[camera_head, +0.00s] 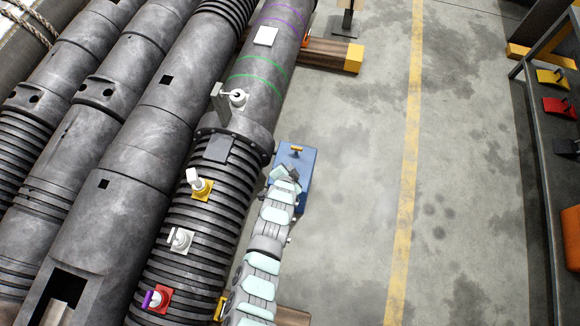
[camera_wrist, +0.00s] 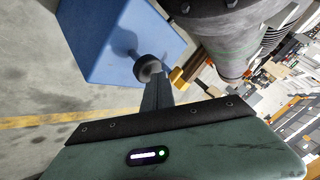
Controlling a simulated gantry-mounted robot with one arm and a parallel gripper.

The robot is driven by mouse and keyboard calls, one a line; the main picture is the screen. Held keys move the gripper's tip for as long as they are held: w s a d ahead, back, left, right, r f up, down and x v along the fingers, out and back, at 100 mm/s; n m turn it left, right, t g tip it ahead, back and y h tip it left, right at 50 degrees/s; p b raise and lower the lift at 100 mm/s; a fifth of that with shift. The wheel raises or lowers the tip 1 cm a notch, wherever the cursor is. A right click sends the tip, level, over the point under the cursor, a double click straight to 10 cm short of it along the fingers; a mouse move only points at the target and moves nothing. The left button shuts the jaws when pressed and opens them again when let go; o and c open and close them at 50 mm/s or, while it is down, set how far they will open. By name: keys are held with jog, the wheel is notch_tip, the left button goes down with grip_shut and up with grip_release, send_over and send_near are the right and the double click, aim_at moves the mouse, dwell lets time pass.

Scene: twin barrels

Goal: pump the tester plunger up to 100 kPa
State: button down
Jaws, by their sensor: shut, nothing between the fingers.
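The tester appears to be the blue box (camera_head: 305,165) beside the near barrel, with a small orange-yellow handle (camera_head: 296,149) standing on it, likely the plunger. My gripper (camera_head: 288,172) is over the near part of the box, a little short of the handle. In the wrist view my gripper (camera_wrist: 154,82) is shut with nothing held. A dark round knob (camera_wrist: 148,68) shows at its tip, with the blue box (camera_wrist: 105,38) behind. I cannot tell whether they touch. The orange handle is not clear in the wrist view, and no pressure reading is legible.
The near barrel (camera_head: 200,215) runs along my arm's left, carrying a white valve (camera_head: 238,98), yellow (camera_head: 203,188) and red (camera_head: 158,298) fittings. A timber with a yellow end (camera_head: 354,58) lies beyond the box. The floor (camera_head: 355,190) to the right is clear up to a dark bench (camera_head: 540,150).

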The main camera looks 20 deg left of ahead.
jog(key=shift+r, duration=0.15)
jog(key=shift+r+p, duration=1.5)
jog(key=shift+r, duration=0.35)
notch_tip(320, 180, up, 5)
jog(key=p, duration=0.3)
dwell(0.8)
dwell(1.0)
